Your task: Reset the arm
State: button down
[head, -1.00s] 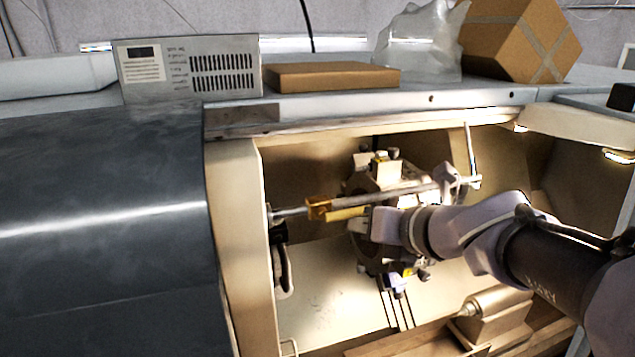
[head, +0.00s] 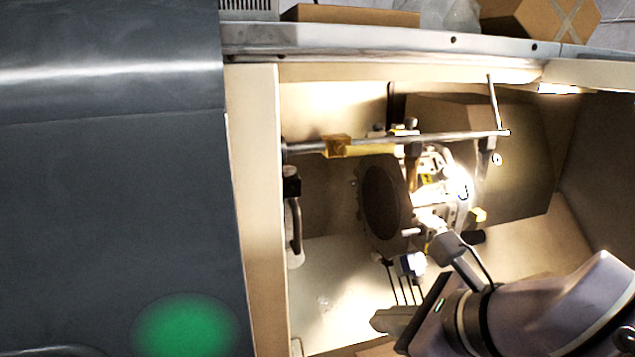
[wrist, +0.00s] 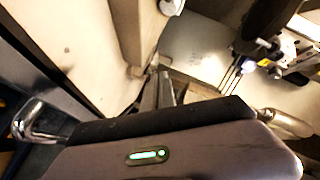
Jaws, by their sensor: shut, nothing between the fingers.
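My gripper (head: 382,320) is low in the machine's work area in the head view, at the end of my arm, which comes in from the lower right. In the wrist view its narrow fingers (wrist: 160,88) are together, with nothing between them. The tool turret (head: 388,203) with its dark round disc and several tool holders stands above and behind my gripper, apart from it.
A horizontal bar with a yellow sleeve (head: 338,146) crosses above the turret. The cell's pale left wall (head: 256,200) and grey door (head: 110,190) lie to the left. A door handle (wrist: 30,122) shows in the wrist view. Cardboard boxes (head: 350,14) sit on top.

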jog(key=s+f+n+g+h+b, duration=0.1)
jog(key=s+f+n+b, duration=0.2)
jog(key=f+n+b, duration=0.4)
jog(key=s+f+n+h+b, duration=0.1)
jog(key=s+f+n+b, duration=0.3)
jog(key=f, duration=1.3)
jog(key=s+f+n+g+h+b, duration=0.1)
jog(key=s+f+n+b, duration=0.2)
jog(key=f+n+b, duration=0.6)
notch_tip(320, 180, down, 3)
jog(key=shift+s+d+f+n+g+b, duration=0.2)
jog(key=shift+d+n+g+b, duration=0.15)
jog(key=shift+b, duration=0.85)
jog(key=shift+w+a, duration=0.1)
